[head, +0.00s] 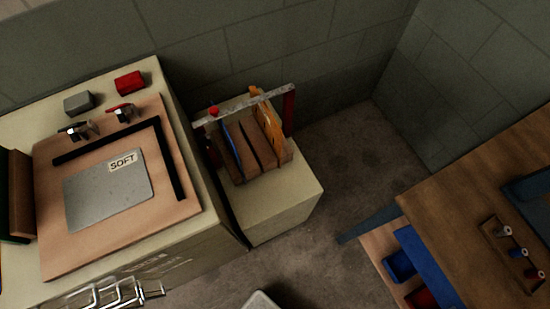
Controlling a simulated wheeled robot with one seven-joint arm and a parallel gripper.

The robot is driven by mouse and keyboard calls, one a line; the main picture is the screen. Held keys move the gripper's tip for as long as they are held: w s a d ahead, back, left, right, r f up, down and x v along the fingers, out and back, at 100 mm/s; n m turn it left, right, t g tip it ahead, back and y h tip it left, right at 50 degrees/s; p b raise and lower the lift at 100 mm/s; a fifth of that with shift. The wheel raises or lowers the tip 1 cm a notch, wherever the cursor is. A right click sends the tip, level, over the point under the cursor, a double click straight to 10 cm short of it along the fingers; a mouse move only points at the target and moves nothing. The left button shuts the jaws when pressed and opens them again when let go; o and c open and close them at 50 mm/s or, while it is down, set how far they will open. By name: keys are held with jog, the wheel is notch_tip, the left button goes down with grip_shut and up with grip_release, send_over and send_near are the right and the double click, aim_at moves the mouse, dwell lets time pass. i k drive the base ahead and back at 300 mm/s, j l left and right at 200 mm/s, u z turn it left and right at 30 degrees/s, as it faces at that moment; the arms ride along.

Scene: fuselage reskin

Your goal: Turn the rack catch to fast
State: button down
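A wooden rack (263,167) with slots stands on a low cream cabinet (286,204) against the wall. It holds a blue sheet (232,146) and an orange piece (268,116) upright. A worn pale bar (250,102) runs across the rack top between dark red posts (289,110). A small red knob (213,111) sits near the bar's left end; it may be the rack catch, but I cannot tell its setting.
A larger cream bench (195,232) at left carries a board (62,256) with a grey sheet (90,201) labelled SOFT, clamps, and red and grey blocks. A wooden table (455,213) with blue and red bins stands at right. Floor (345,140) between is mostly clear.

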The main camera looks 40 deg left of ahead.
aim_at(205, 140)
jog(key=i+l+u, duration=0.2)
jog(key=l, duration=0.2)
jog(key=i+l+u, duration=0.2)
jog(key=l, duration=0.15)
jog(key=l+u, duration=0.2)
jog(key=l, duration=0.2)
jog(key=u, duration=1.15)
